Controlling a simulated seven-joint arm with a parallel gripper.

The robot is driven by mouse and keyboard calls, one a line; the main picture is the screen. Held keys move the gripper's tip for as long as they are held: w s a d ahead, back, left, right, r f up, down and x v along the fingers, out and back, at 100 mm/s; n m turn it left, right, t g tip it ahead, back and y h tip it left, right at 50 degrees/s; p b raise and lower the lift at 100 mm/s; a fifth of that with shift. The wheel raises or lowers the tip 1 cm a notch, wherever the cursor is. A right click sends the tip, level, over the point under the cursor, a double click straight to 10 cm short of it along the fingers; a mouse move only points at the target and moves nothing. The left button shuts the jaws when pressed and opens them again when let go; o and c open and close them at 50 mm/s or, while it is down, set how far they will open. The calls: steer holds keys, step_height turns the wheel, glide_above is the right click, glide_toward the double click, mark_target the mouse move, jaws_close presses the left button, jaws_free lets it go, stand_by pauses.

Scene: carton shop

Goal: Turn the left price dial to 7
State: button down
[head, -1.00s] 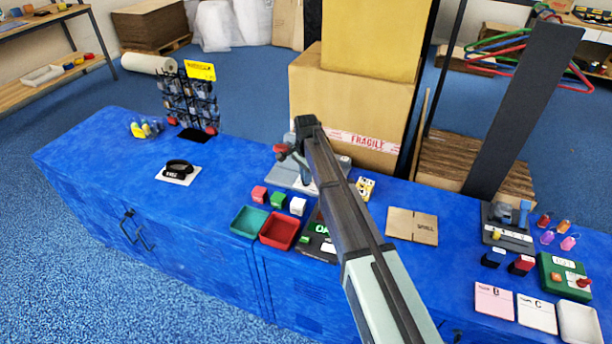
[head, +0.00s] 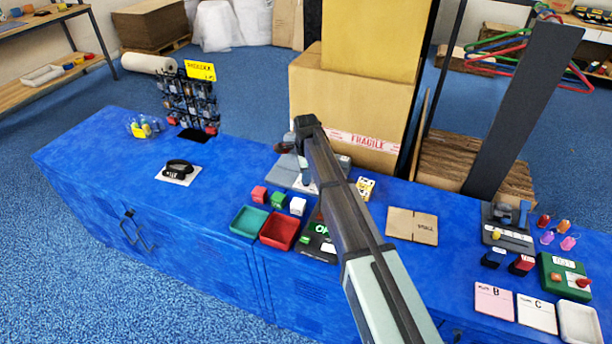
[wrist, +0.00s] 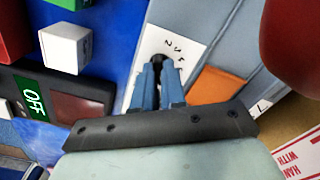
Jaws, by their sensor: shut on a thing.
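The price dial is a small dark knob (wrist: 158,60) on a white card with handwritten-looking marks (wrist: 176,42) in the wrist view. The marks appear turned and I cannot read them surely. My gripper (wrist: 158,72) has its two blue fingers closed around the knob from above. The fingers hide most of the knob and its pointer, so its setting cannot be told. In the head view the grey device (head: 281,172) carrying the dial lies on the blue counter, largely behind my arm. I cannot make out a second dial.
An orange patch (wrist: 215,86) and a big red rounded part (wrist: 292,40) are close by on the right in the wrist view. A white cube (head: 298,206), green tray (head: 248,219) and red tray (head: 279,231) stand left of my arm. A carton (head: 345,110) stands behind.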

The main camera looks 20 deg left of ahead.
steer(key=c, duration=1.2)
jaws_free()
step_height(320, 180, up, 14)
steer(key=shift+f, duration=0.15)
